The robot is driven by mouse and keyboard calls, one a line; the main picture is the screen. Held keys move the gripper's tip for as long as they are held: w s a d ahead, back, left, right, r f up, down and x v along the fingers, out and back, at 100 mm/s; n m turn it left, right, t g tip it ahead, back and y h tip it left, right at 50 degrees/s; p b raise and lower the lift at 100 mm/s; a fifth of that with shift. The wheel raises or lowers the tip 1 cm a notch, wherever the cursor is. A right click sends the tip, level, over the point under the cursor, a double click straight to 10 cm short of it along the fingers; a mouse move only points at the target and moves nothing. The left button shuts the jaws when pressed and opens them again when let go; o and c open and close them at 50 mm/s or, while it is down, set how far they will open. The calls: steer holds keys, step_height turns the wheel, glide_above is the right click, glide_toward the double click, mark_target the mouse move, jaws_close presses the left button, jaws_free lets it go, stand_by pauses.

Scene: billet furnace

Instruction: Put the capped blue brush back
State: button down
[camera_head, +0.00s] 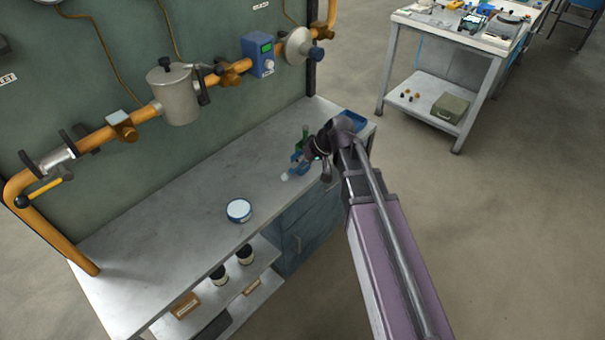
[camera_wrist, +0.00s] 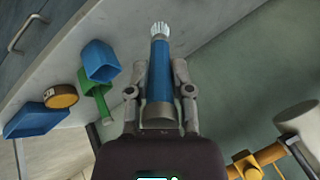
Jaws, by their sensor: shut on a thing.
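The blue brush (camera_wrist: 159,72) stands out from my gripper (camera_wrist: 160,92) in the wrist view. It has a blue barrel and a white ribbed tip; I cannot tell whether that tip is a cap or bare bristles. My gripper is shut on the barrel, one finger on each side. In the head view my gripper (camera_head: 318,166) is over the right part of the bench, and the brush's pale tip (camera_head: 285,177) points left. A blue open box (camera_wrist: 100,62) and a green object (camera_wrist: 95,92) are left of the brush in the wrist view.
A yellow-brown tin (camera_wrist: 61,96) and a blue tray (camera_wrist: 36,121) lie near the box. A white-topped blue tin (camera_head: 239,210) stands on the grey bench (camera_head: 175,215). An orange pipe (camera_head: 90,142) with fittings runs along the back panel. The bench's middle is mostly clear.

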steer(key=shift+s+f, duration=0.3)
steer(key=w+d, duration=0.1)
steer(key=w, duration=0.6)
steer(key=w+d+f+b, duration=0.1)
steer(key=w+d, duration=0.1)
steer(key=w, duration=0.5)
steer(key=shift+w+d+f, duration=0.15)
steer(key=shift+d, duration=0.1)
steer(key=shift+w, duration=0.1)
steer(key=shift+w+d+f+b, duration=0.1)
steer(key=shift+w+f+b, duration=0.15)
steer(key=shift+f+b, duration=0.75)
steer(key=shift+w+d+f+b, duration=0.1)
steer(key=shift+w+f+b, duration=0.15)
steer(key=shift+f+b, duration=0.75)
steer(key=shift+f+b, duration=0.45)
steer(key=shift+b, duration=0.25)
